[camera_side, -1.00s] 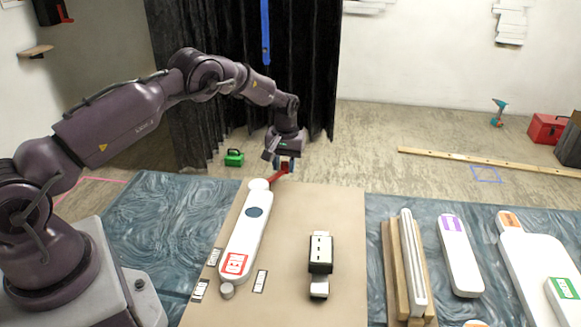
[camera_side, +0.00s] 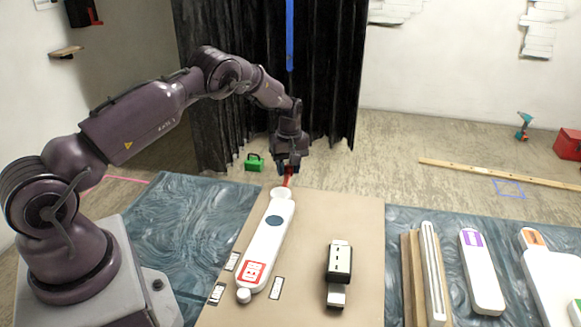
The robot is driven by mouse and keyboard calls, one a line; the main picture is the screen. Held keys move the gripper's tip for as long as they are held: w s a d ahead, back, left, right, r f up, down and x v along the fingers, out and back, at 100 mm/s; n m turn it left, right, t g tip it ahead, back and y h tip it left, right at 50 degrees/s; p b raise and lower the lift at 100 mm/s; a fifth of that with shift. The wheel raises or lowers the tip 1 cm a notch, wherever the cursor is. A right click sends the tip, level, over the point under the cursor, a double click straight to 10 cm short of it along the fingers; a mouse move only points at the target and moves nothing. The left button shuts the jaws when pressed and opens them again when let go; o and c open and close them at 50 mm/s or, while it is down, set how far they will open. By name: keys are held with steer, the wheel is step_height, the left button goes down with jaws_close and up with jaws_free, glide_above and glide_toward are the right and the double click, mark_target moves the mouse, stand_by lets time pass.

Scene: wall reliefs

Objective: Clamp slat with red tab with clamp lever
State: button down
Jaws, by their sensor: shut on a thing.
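The white slat (camera_side: 265,243) with the red tab (camera_side: 253,273) lies lengthwise on the tan board, with a dark blue oval on its middle. The red clamp lever (camera_side: 287,181) stands at the slat's far end, next to a round white part. My gripper (camera_side: 289,169) is above that far end, pointing down and shut on the lever's outer end. The fingers partly hide the lever. I cannot tell how firmly the clamp presses on the slat.
A black and white block (camera_side: 339,262) sits on the tan board (camera_side: 347,215) right of the slat. Small label plates lie around the slat's near end. Wooden rails (camera_side: 414,277) and other white slats, one with a purple tab (camera_side: 472,239), lie on the blue cloth to the right.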

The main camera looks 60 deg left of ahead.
steer(key=shift+w+d, duration=0.1)
steer(key=shift+d, duration=0.3)
steer(key=c, duration=0.9)
jaws_free()
steer(key=shift+o, duration=0.3)
steer(key=shift+a, duration=0.15)
steer(key=shift+a+r, duration=0.1)
step_height(320, 180, up, 13)
steer(key=shift+w, duration=0.15)
